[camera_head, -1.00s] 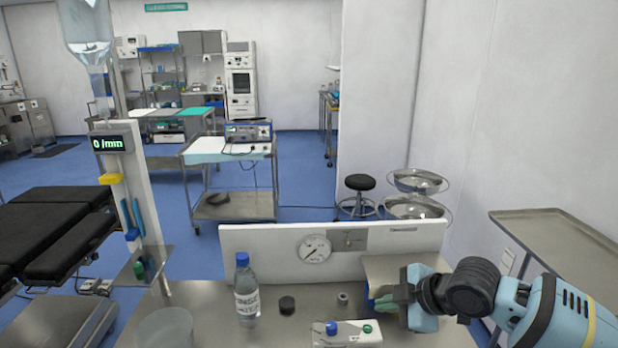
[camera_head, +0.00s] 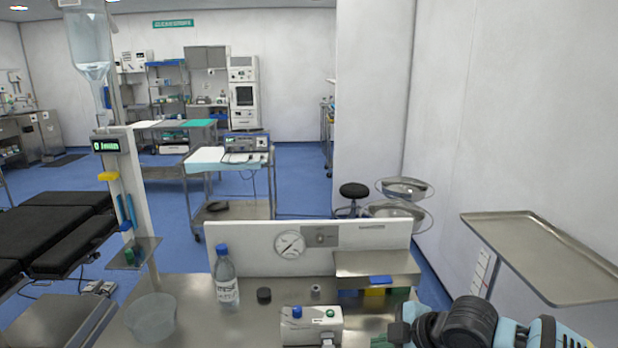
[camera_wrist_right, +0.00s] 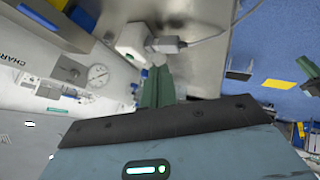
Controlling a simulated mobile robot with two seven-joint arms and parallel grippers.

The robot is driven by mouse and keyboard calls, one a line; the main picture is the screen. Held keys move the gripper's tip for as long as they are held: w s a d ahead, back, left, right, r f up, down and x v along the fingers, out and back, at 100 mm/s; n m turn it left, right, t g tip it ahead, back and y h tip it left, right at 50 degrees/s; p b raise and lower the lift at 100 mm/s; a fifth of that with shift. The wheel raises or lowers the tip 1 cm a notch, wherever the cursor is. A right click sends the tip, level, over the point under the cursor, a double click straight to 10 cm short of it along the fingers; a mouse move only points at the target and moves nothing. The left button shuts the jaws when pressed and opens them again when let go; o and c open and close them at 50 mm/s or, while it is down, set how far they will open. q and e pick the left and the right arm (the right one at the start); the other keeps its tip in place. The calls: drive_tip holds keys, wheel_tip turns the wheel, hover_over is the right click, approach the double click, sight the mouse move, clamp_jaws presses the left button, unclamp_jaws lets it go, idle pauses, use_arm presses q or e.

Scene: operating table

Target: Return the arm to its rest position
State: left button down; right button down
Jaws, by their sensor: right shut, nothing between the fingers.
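My right gripper (camera_head: 392,338) is at the bottom edge of the head view, over the front right of the steel table, with its arm coming in from the lower right. Its green fingers (camera_wrist_right: 158,88) show in the right wrist view. They are together with nothing between them. The white box (camera_head: 312,325) with a blue and a green knob is just left of the gripper in the head view. A white box with a grey plug and cable (camera_wrist_right: 150,42) lies beyond the fingertips in the wrist view. My left gripper is not in view.
The steel table (camera_head: 190,290) holds a water bottle (camera_head: 226,278), a clear bowl (camera_head: 151,318) and a black cap (camera_head: 264,296). A panel with a gauge (camera_head: 290,245) stands at the back. A raised shelf (camera_head: 377,265) is behind the gripper. A steel tray (camera_head: 545,255) is at right.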

drive_tip(key=s+a+f+m+g, duration=0.1)
drive_tip(key=s+a+f+m, duration=0.15)
drive_tip(key=s+f, duration=0.35)
drive_tip(key=s+a+f+m, duration=0.2)
drive_tip(key=s+a+f, duration=0.15)
drive_tip(key=s, duration=0.55)
drive_tip(key=s+d+f+m+g+h, duration=0.25)
drive_tip(key=s+d+f+m, duration=0.35)
drive_tip(key=s, duration=0.5)
drive_tip(key=s+d+f+m+g+h, duration=0.15)
drive_tip(key=s+d+m+h, duration=0.3)
drive_tip(key=s+d, duration=0.55)
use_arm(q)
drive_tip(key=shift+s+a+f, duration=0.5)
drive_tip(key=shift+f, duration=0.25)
use_arm(e)
drive_tip(key=w+a+f+t+y, duration=0.1)
drive_tip(key=w+a+f+t, duration=0.1)
drive_tip(key=f+t, duration=0.2)
drive_tip(key=w+a+f+t+y, duration=0.1)
drive_tip(key=w+f+t, duration=0.2)
drive_tip(key=f, duration=0.3)
drive_tip(key=shift+a+t+y, duration=0.3)
drive_tip(key=shift+a+t, duration=0.1)
drive_tip(key=shift+t, duration=0.2)
